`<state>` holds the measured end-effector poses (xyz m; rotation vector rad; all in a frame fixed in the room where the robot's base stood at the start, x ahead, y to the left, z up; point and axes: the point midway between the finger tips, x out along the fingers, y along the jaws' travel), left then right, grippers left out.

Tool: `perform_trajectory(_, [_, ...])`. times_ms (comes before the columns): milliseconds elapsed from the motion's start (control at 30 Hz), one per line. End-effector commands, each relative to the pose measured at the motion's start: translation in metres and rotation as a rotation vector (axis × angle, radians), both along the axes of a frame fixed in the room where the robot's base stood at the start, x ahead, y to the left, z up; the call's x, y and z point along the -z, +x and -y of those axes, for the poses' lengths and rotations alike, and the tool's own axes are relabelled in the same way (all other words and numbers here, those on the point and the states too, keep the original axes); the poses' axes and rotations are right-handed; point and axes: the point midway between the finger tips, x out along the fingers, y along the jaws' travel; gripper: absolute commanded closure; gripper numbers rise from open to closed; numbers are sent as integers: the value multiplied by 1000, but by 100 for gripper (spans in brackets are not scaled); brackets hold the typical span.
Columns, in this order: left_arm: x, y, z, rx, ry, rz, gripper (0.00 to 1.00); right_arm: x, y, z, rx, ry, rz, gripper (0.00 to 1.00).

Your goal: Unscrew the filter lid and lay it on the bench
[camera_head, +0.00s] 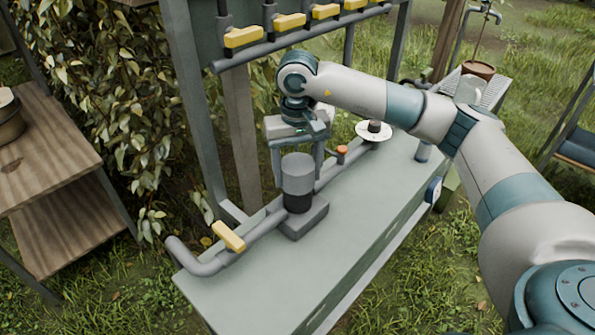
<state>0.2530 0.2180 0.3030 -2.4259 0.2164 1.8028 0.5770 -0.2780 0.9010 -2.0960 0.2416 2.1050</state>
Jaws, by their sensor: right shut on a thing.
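The filter (298,201) stands upright on a grey block on the pale green bench (365,200), in line with a grey pipe. Its upper part, the grey cylindrical filter lid (297,175), sits over a dark lower band, with no clear gap between them. My right gripper (297,162) points down from above, shut on the lid, one finger at each side. The far side of the lid and the finger contacts are partly hidden. My left gripper is out of view.
A yellow valve handle (229,236) is on the pipe at the near left. A white disc (374,132) and an orange knob (342,151) lie further along. More yellow valves (290,22) line a raised pipe behind. The bench's right front is bare.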

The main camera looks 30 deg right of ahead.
Motion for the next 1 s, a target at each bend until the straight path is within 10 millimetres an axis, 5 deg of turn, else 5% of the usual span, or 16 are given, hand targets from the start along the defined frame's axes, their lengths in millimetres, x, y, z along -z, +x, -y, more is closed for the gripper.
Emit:
perform_trajectory(767, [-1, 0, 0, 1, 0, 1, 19, -16, 3, 1, 4, 3, 14, 61])
perform_trajectory(800, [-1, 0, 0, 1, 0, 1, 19, -16, 3, 1, 4, 3, 14, 36])
perform_trajectory(867, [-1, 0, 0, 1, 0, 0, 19, -16, 3, 1, 4, 3, 14, 21])
perform_trajectory(1000, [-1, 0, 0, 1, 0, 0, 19, -13, 2, 1, 3, 2, 10, 16])
